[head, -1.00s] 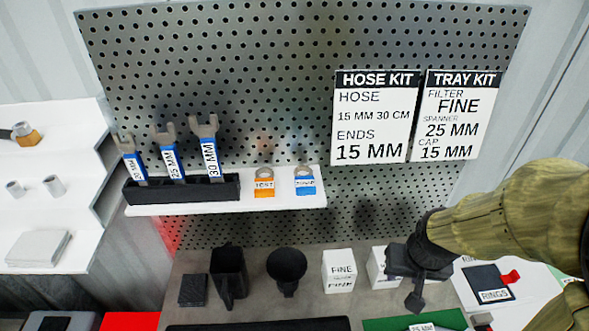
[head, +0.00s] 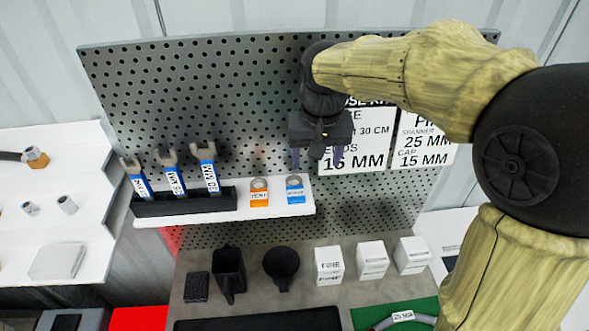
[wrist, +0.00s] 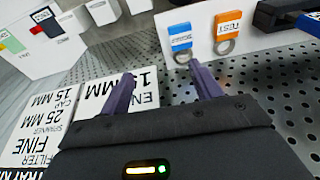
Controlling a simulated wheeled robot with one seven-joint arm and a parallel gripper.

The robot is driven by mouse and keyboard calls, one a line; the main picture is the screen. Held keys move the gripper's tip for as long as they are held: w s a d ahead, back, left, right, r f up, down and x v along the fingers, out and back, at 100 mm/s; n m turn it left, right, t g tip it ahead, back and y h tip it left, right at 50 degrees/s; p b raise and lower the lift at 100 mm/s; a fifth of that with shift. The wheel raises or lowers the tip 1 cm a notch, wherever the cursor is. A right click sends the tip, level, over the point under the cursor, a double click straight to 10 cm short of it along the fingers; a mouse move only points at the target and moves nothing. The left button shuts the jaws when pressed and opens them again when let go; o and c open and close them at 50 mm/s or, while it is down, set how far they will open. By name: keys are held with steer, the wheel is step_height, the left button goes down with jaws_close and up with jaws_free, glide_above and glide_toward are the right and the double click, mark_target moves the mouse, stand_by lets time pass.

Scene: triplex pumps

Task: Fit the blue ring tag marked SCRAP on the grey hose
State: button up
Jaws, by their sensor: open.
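The blue ring tag (head: 295,190) stands at the right end of the white shelf, its grey ring at the top. Its label is too small to read surely. In the wrist view the blue tag (wrist: 180,38) shows just beyond the fingertips. My gripper (head: 318,160) is open and empty, above and slightly right of the blue tag, fingers pointing down. In the wrist view its two purple fingers (wrist: 160,78) are apart. The grey hose (head: 400,318) lies on the green mat at the bottom right, partly cut off and partly behind my arm.
An orange tag marked TEST (head: 259,193) stands left of the blue one. Several spanners (head: 172,175) stand in a black rack (head: 185,203). The pegboard (head: 250,110) is close behind my gripper. White boxes (head: 372,262) stand on the bench below.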

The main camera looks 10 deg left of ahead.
steer(key=a+r+p, duration=0.1)
steer(key=a+r, duration=0.3)
steer(key=r, duration=0.3)
steer(key=shift+a, duration=0.25)
steer(key=shift+s, duration=0.1)
steer(key=p, duration=0.3)
glide_above(294, 189)
step_height(294, 189, down, 12)
steer(key=shift+f, duration=0.1)
